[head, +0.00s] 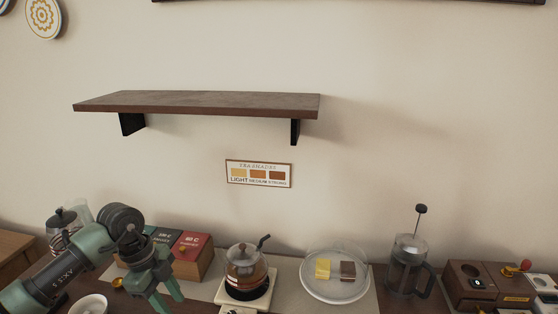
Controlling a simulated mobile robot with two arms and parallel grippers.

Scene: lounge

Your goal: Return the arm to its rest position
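My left arm comes in from the lower left. Its green gripper (167,296) points down over the counter, in front of the box of tea packets (196,254) and left of the glass teapot (246,268). Its fingers are apart, and I see nothing between them. My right gripper is not in view.
The teapot stands on a cream warmer (246,299). A glass plate (313,291) holds a yellow and a brown piece. A French press (410,262) and wooden boxes (477,283) stand right. A white cup (89,304) is lower left. A bare shelf (200,101) hangs above.

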